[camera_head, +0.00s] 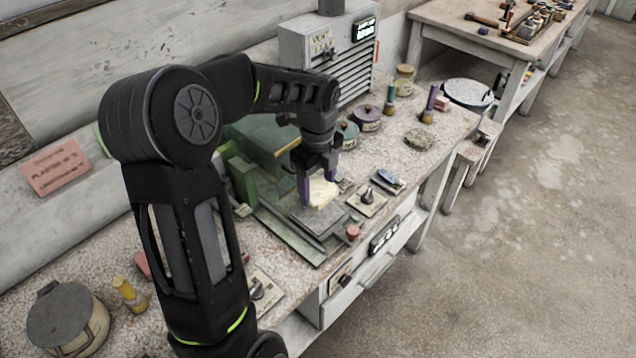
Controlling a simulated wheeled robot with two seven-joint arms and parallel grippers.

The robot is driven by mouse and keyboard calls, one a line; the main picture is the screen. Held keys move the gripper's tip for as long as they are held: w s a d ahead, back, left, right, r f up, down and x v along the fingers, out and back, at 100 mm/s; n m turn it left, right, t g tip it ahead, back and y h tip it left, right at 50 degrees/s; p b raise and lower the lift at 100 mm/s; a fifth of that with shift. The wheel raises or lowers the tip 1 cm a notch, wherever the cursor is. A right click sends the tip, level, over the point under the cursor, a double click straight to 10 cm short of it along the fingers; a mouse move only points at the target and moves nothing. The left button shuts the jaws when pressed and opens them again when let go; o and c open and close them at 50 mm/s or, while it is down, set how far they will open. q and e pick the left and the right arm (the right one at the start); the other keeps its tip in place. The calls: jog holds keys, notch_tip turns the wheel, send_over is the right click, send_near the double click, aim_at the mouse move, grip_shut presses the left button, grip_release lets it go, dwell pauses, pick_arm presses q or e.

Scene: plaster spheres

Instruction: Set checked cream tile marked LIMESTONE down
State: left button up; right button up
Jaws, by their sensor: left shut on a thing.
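My left arm comes in from the left and reaches over the bench. My left gripper (318,178) points down and is shut on a cream piece (324,193), which I take for the limestone tile. The piece shows pale between and below the dark fingers, over a grey flat plate on the green machine (268,206). Its checks and lettering are too small to read. I cannot tell whether it touches the plate. My right gripper is not in view.
A grey slatted cabinet (330,62) stands behind the gripper. Round tins (367,119), a switch plate (367,199) and a mossy-looking disc (419,139) lie to the right. A lidded pot (68,320) stands at front left. Speckled bench top (400,160) is partly free on the right.

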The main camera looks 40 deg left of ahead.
pick_arm(q)
jog(key=shift+f+b, duration=1.55)
jog(key=shift+f, duration=1.1)
jog(key=shift+f, duration=0.25)
jog(key=o, duration=1.7)
